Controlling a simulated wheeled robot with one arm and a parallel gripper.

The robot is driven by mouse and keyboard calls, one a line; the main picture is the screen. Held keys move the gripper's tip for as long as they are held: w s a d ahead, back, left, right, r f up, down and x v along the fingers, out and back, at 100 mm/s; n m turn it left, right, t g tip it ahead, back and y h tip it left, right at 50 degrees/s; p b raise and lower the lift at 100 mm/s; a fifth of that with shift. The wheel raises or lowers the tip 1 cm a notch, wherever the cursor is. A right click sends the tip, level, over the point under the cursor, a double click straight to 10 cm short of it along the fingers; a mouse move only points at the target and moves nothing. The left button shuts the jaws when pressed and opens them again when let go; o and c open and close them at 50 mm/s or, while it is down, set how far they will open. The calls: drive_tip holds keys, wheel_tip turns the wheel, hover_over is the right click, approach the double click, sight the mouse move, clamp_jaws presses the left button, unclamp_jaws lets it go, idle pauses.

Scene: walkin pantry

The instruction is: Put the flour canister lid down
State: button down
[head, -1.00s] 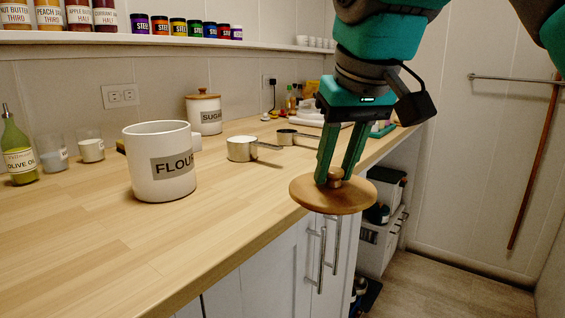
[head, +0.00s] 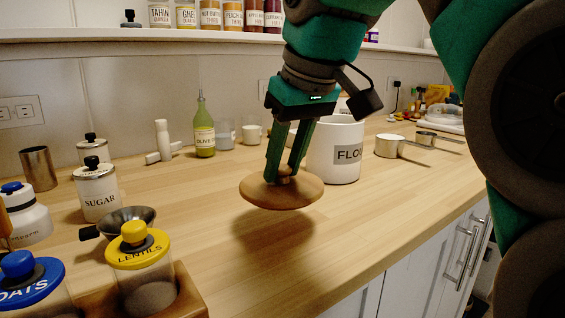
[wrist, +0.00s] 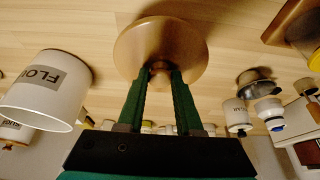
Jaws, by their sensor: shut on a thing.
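The flour canister lid (head: 262,194) is a round wooden disc with a small knob. My gripper (head: 284,178) is shut on its knob and holds the lid roughly level above the bare counter, with a shadow below it. In the wrist view the lid (wrist: 150,40) sits at the fingertips (wrist: 160,72). The white flour canister (head: 338,168) stands upright without a lid on the counter, just right of and behind the held lid. It also shows at the left in the wrist view (wrist: 35,102).
The wooden counter (head: 330,215) is clear in front of and below the lid. At left are a lentils jar (head: 145,280), an oats jar (head: 30,290), a dark scoop (head: 125,222) and a sugar jar (head: 97,192). An olive oil bottle (head: 204,135) stands behind; a metal measuring cup (head: 389,146) is at right.

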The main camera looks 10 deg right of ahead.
drive_tip(key=w+a, duration=0.2)
drive_tip(key=w, duration=0.2)
drive_tip(key=w+a+f+p, duration=0.1)
drive_tip(key=w+a, duration=0.1)
drive_tip(key=w, duration=0.3)
drive_tip(key=w+a, duration=0.2)
drive_tip(key=w, duration=0.3)
drive_tip(key=shift+w+a+f, duration=0.1)
drive_tip(key=shift+a+f, duration=0.05)
drive_tip(key=shift+f, duration=0.05)
drive_tip(key=shift+w, duration=0.1)
wheel_tip(320, 180, down, 2)
drive_tip(key=shift+f+b, duration=0.1)
drive_tip(key=shift+b, duration=0.3)
drive_tip(key=shift+f, duration=0.7)
drive_tip(key=shift+f, duration=0.2)
drive_tip(key=c, duration=0.6)
unclamp_jaws()
